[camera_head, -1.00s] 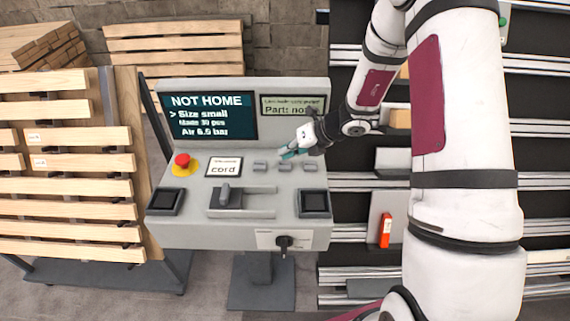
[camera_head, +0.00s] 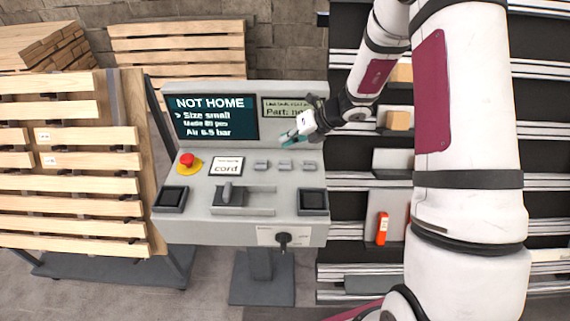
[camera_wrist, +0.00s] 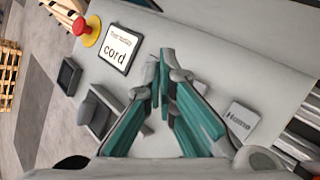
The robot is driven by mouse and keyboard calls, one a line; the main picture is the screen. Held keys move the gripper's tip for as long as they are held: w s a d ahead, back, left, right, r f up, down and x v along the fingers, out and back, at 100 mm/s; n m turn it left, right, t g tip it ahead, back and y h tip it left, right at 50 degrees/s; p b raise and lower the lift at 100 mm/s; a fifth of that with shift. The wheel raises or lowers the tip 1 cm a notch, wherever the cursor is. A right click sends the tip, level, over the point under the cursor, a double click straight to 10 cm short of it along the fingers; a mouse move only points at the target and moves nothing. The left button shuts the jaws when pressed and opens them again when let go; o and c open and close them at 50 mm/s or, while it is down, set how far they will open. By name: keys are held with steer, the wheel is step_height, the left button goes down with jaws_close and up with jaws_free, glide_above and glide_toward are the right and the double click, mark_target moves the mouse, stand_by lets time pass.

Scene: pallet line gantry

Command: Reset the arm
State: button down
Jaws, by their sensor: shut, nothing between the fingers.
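My gripper (camera_head: 290,138) is in front of the upper right of a grey control console (camera_head: 245,237), over the lower edge of its screens. Its teal fingers also show in the wrist view (camera_wrist: 160,62), shut and empty. The main screen (camera_head: 212,119) reads "NOT HOME", "Size small" and "Air 6.5 bar". A smaller screen (camera_head: 276,104) beside it begins "Part:" and is partly covered by my gripper. A key label reading "Home" (camera_wrist: 240,119) shows in the wrist view, right of the fingers. My white arm reaches in from the right.
The console carries a red emergency button (camera_head: 187,160), a "cord" label (camera_head: 226,166), a lever (camera_head: 227,192), several small grey switches and a key switch (camera_head: 283,239). Wooden pallets (camera_head: 75,186) stand at left. Shelves with an orange item (camera_head: 382,228) and boxes (camera_head: 398,120) lie at right.

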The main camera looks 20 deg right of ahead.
stand_by(0.3)
steer(key=s+a+r+n+g, duration=0.1)
steer(key=s+a+r+n, duration=0.2)
steer(key=s+r+n, duration=0.5)
steer(key=s+a+r+n+g, duration=0.1)
steer(key=s+a+r+n, duration=0.4)
steer(key=r+n, duration=0.5)
steer(key=s+d+r+n+h, duration=0.2)
steer(key=s+n, duration=0.3)
steer(key=s, duration=0.2)
steer(key=s+d+r+n+h, duration=0.2)
steer(key=s+d+r+n, duration=0.1)
steer(key=s+n, duration=0.3)
steer(key=s+d+r+n+t+h, duration=0.1)
steer(key=s+d+r+n+h, duration=0.1)
steer(key=s+n, duration=0.4)
steer(key=s, duration=0.2)
steer(key=shift+s+d+r+h, duration=0.25)
steer(key=shift+s+r+h, duration=0.05)
steer(key=shift+h, duration=0.1)
